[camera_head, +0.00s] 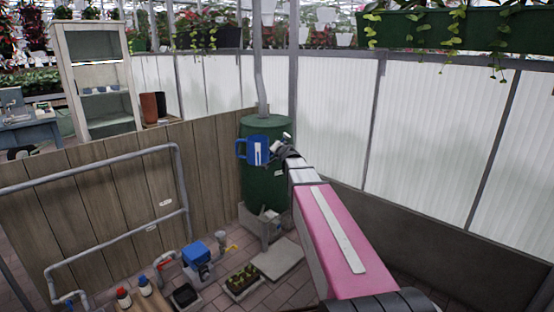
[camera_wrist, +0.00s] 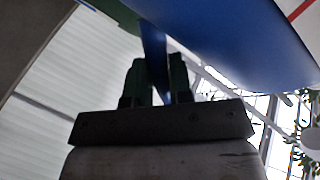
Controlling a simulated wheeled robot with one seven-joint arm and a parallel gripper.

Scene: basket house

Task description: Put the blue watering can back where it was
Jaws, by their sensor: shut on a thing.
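The blue watering can (camera_head: 254,151) is held up in the head view, in front of the dark green barrel (camera_head: 265,185). A white stripe shows on its side. My gripper (camera_head: 284,147) is at the can's right side, at the end of my outstretched arm. In the wrist view my gripper (camera_wrist: 155,82) is shut on a narrow blue strip of the watering can (camera_wrist: 230,40), which looks like its handle. The can's body fills the upper right of that view. The can's underside and spout are not clear.
A low concrete slab (camera_head: 277,259) lies by the barrel's foot. A blue pump (camera_head: 196,254), grey pipes (camera_head: 110,243), a seedling tray (camera_head: 242,282) and small bottles (camera_head: 124,298) are at lower left. A wooden fence (camera_head: 100,190) runs behind. A green planter (camera_head: 460,30) hangs at upper right.

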